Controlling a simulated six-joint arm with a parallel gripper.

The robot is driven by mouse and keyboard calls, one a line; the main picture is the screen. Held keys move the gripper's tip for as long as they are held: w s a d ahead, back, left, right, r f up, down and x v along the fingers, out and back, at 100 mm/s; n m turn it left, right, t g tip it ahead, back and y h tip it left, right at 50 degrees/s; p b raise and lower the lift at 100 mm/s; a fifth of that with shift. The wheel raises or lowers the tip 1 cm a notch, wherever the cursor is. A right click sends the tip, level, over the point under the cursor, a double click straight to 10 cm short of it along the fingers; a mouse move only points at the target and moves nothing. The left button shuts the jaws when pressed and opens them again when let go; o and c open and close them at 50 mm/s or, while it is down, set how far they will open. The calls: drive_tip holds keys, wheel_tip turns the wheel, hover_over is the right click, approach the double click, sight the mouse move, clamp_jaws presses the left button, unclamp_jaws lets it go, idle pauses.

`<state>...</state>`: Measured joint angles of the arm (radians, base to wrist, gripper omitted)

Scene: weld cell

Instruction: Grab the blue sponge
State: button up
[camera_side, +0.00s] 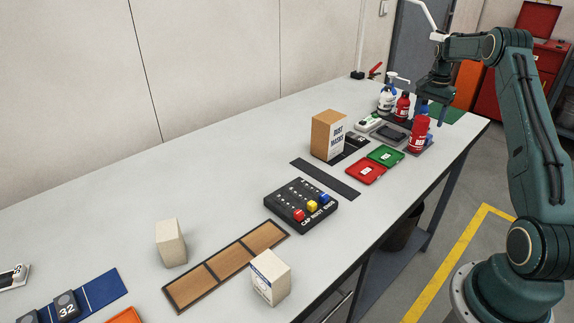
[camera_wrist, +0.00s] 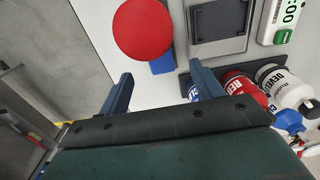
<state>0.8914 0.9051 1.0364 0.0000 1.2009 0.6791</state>
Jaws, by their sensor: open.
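The blue sponge shows only in part: a small blue patch (camera_wrist: 162,66) in the wrist view, half covered by a red container (camera_wrist: 142,27). In the side view a bit of blue (camera_side: 429,138), likely the sponge, shows behind the red container (camera_side: 418,128). My gripper (camera_side: 433,111) is above the far right end of the bench, over this group. In the wrist view my gripper (camera_wrist: 161,75) is open and empty, and the blue patch appears between its fingertips in the picture. The height between them is hard to tell.
Green (camera_side: 386,155) and red trays (camera_side: 366,171) and a cardboard box (camera_side: 328,135) are nearer the camera.

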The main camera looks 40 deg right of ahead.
drive_tip(key=shift+f, duration=0.9)
drive_tip(key=shift+a+f, duration=0.1)
drive_tip(key=shift+f, duration=2.5)
drive_tip(key=c, duration=1)
